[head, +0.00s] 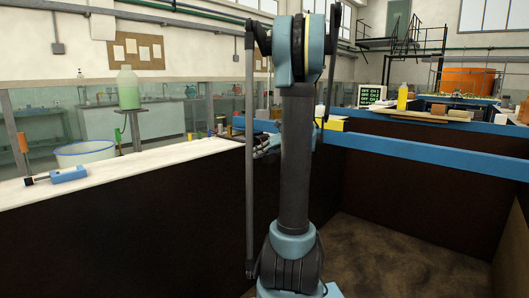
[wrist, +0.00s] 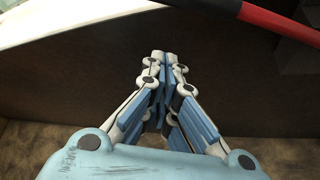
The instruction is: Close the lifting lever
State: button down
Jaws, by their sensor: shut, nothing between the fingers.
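A round bar, red with a black section (wrist: 262,15), crosses the top right of the wrist view. It may be the lifting lever, but only part of it shows and I cannot tell its position. I cannot make out the lever for certain in the head view. My gripper (wrist: 164,56) is shut and empty, its fingertips together in front of a dark brown wall, apart from the bar. In the head view my gripper (head: 266,146) shows near the inner end of the white ledge, partly hidden behind my arm.
A white ledge (head: 120,170) tops the dark wall on the left, with a blue tool (head: 69,174) on it. A blue rail (head: 430,159) crosses the right. Below it lies a brown floor (head: 390,250). A yellow bottle (head: 402,97) stands farther back.

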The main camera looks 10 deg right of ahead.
aim_at(257, 139)
jog(key=shift+w+a+r, duration=0.2)
jog(key=shift+w+r, duration=0.4)
jog(key=shift+w, duration=0.2)
jog(key=shift+w+a+r, duration=0.15)
jog(key=shift+w+r, duration=0.45)
jog(key=shift+w, duration=0.15)
jog(key=shift+w+d+r+m+y, duration=0.2)
jog(key=shift+d+r+m, duration=0.05)
jog(key=shift+r, duration=0.4)
jog(key=shift+w+d+r+m+y, duration=0.15)
jog(key=shift+d+r+m+y, duration=0.1)
jog(key=shift+r, duration=0.35)
jog(key=shift+a+f, duration=0.1)
